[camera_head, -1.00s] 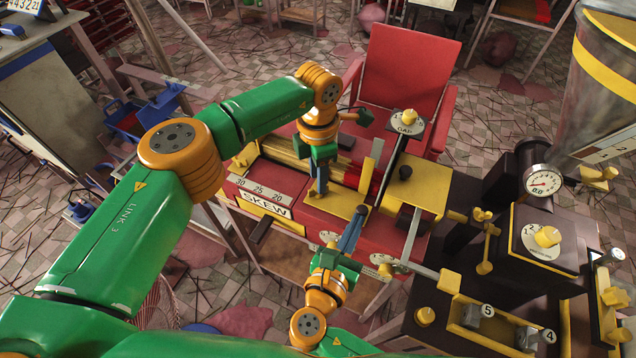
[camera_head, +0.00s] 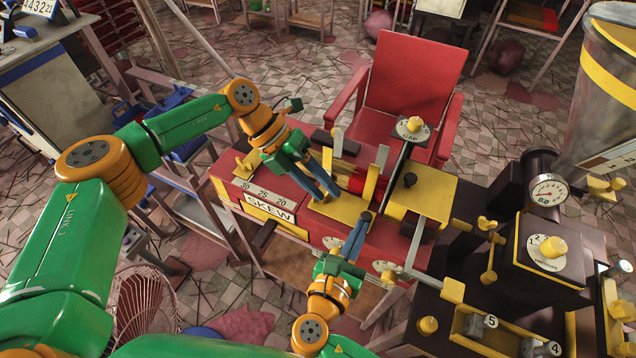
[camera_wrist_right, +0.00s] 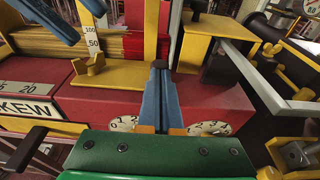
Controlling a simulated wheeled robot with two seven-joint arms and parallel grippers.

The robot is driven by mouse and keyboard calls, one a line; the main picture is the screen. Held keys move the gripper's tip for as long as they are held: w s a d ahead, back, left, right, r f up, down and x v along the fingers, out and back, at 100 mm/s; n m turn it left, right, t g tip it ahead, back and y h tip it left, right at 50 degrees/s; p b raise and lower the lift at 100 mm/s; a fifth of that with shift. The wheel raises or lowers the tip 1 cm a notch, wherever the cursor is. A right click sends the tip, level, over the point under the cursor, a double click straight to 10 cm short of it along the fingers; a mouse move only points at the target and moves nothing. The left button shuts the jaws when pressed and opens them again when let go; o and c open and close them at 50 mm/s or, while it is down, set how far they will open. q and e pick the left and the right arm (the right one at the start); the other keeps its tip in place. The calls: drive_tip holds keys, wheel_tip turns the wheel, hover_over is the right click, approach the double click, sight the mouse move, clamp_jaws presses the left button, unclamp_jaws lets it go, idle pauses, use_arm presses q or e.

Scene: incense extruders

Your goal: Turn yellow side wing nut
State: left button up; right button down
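A small yellow wing nut (camera_wrist_right: 92,65) with raised wings sits on the yellow plate beside the red machine's upright scale in the right wrist view. In the head view, my left gripper (camera_head: 330,197) reaches down over the yellow plate (camera_head: 345,210). Its blue fingers are spread and appear empty; they also show at the wrist view's top left (camera_wrist_right: 70,18). They largely cover the wing nut's area in the head view. My right gripper (camera_head: 364,217) is lower, before the machine's red front. Its fingers are together in the wrist view (camera_wrist_right: 160,66), with nothing visible between them.
Numbered dials (camera_wrist_right: 208,128) sit on the red front near my right gripper. A SKEW label (camera_head: 270,209) is to the left. A GAP knob (camera_head: 413,124) stands behind on the right. A dark machine with a gauge (camera_head: 547,190) fills the right side. A red chair (camera_head: 412,75) stands behind.

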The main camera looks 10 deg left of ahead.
use_arm(q)
drive_tip(key=s+a+f+n+t+h, duration=0.15)
drive_tip(key=a+n+t, duration=0.3)
drive_tip(key=n, duration=0.85)
drive_tip(key=a+f+n+t+h, duration=0.2)
drive_tip(key=a+n+t+h, duration=0.3)
drive_tip(key=n, duration=0.8)
drive_tip(key=w+d+f, duration=0.1)
drive_tip(key=d, duration=0.1)
drive_tip(key=w+d+f+g+y, duration=0.1)
drive_tip(key=w+d, duration=0.1)
drive_tip(key=d, duration=0.1)
drive_tip(key=w+d+f+y, duration=0.1)
drive_tip(key=d+f, duration=0.1)
drive_tip(key=d, duration=0.1)
drive_tip(key=shift+w+d+g, duration=0.1)
drive_tip(key=shift+w+g, duration=0.1)
drive_tip(key=shift+g, duration=0.15)
drive_tip(key=shift+c, duration=0.2)
clamp_jaws()
